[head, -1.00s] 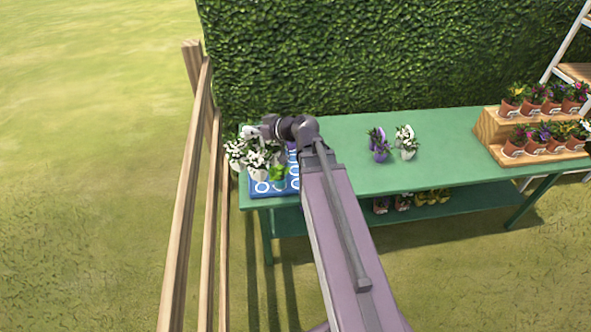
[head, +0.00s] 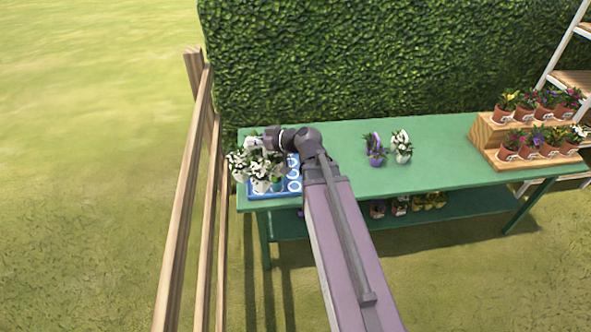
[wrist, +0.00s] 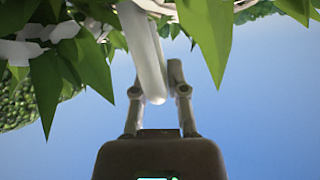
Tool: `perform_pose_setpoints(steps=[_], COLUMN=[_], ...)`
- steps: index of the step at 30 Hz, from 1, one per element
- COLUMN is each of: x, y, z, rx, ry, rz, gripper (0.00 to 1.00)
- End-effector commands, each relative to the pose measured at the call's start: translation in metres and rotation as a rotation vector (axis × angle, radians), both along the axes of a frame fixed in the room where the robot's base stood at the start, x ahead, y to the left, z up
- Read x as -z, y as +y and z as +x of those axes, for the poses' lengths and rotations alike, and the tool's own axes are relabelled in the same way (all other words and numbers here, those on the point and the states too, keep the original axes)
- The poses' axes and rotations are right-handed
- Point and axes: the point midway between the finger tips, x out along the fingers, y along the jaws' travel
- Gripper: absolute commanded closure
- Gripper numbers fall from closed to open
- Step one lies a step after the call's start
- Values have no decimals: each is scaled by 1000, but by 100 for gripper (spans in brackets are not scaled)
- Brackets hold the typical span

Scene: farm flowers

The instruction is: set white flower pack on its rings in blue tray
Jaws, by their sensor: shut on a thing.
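The blue tray (head: 293,178) with white rings lies at the left end of the green table. White flowers in pale pots (head: 262,184) crowd over its left part. My gripper (head: 255,145) is above the tray's left side, among the white flowers. In the wrist view my gripper (wrist: 158,95) is shut on a white handle (wrist: 145,50), with green leaves and white petals above it. I take this to be the white flower pack. Its base and the rings under it are hidden, so I cannot tell whether it touches the tray.
A purple flower pack (head: 376,150) and another white flower pack (head: 402,147) stand mid-table. A wooden stepped stand (head: 493,135) with potted flowers is at the right. A wooden fence (head: 187,200) runs close by the table's left end. A hedge (head: 400,60) stands behind.

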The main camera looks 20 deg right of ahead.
Motion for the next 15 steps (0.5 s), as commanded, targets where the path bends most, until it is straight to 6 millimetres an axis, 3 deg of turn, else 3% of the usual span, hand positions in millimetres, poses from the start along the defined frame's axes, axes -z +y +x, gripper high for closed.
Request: perform_pose_setpoints(steps=[8,15], x=[3,21], y=[5,-9], z=[2,12], rx=[-2,46], ry=[0,2], rz=[1,-1], gripper=[100,100])
